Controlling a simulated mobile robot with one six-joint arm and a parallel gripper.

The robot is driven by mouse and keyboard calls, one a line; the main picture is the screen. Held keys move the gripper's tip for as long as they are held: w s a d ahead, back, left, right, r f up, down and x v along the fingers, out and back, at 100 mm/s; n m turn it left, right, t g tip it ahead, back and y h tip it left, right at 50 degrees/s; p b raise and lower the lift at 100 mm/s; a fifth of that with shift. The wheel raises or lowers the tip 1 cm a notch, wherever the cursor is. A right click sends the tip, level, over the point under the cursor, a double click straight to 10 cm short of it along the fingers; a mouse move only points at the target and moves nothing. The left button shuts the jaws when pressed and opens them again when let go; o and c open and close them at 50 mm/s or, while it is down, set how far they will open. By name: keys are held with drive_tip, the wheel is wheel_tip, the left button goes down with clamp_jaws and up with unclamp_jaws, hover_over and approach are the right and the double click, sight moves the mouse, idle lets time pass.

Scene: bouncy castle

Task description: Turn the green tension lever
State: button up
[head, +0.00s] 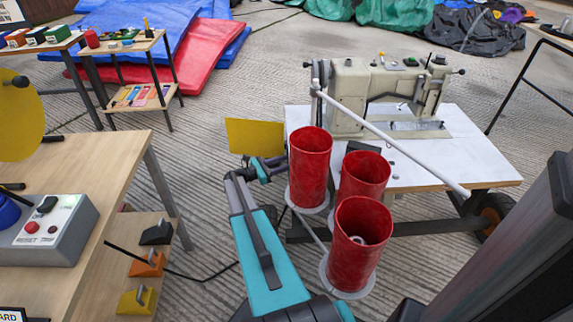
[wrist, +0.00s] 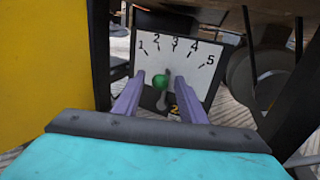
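The green tension lever shows in the wrist view as a round green knob (wrist: 160,82) on a short pale stalk. It stands before a white dial plate (wrist: 178,52) marked 1 to 5 in a dark frame. The knob is low on the dial, roughly below the 2 and 3. My gripper (wrist: 160,78) has two purple fingers, open, one on each side of the knob in the picture. I cannot tell whether either finger touches it. In the head view my gripper (head: 264,169) is beside the yellow panel; the lever cannot be made out there.
A yellow panel (head: 255,137) stands close by my gripper. Several red cylinders (head: 311,165) stand right of my arm, near a white sewing table (head: 470,160) with a sewing machine (head: 350,95). A wooden bench (head: 85,165) with a grey control box (head: 55,235) is at left.

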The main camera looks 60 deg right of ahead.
clamp_jaws()
drive_tip(key=shift+s, duration=0.1)
